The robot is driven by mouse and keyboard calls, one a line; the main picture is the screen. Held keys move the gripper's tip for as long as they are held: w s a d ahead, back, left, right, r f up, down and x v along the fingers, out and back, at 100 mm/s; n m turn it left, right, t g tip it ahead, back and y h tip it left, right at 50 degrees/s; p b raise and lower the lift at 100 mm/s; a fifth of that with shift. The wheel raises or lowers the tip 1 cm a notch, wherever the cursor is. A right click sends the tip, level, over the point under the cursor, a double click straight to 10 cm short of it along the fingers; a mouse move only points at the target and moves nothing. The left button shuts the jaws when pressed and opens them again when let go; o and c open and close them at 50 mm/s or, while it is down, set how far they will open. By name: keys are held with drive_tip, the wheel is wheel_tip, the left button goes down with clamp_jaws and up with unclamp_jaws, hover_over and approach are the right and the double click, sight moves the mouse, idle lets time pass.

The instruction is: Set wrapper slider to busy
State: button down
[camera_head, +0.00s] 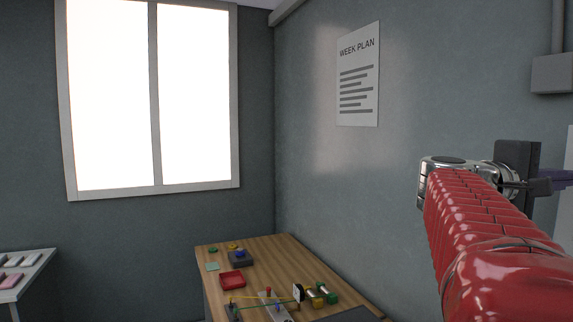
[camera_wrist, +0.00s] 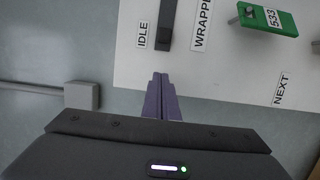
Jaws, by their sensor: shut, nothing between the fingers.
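In the wrist view a white board (camera_wrist: 230,75) carries a dark upright bar (camera_wrist: 168,22), partly cut off by the top edge. The bar stands between the labels "IDLE" (camera_wrist: 143,35) and "WRAPP…" (camera_wrist: 203,24). It seems to belong to the wrapper slider; no busy label is in view. My gripper (camera_wrist: 160,78) has its purple fingers together and empty. In the picture the fingertips are below the bar, apart from it, over the board's lower left part. In the head view my gripper (camera_head: 556,184) points right, towards the white board's edge (camera_head: 566,205).
A green tag "533" (camera_wrist: 268,18) hangs on the board near a "NEXT" label (camera_wrist: 281,88). A grey wall box (camera_wrist: 82,96) with a conduit is left of the board. A wooden table (camera_head: 262,252) with small items stands below, clear of my arm.

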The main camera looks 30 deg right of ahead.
drive_tip(key=s, duration=0.1)
drive_tip(key=s+d, duration=0.1)
drive_tip(key=s, duration=0.1)
drive_tip(key=s+d, duration=0.1)
drive_tip(key=s, duration=0.1)
drive_tip(key=shift+d, duration=0.1)
idle(0.6)
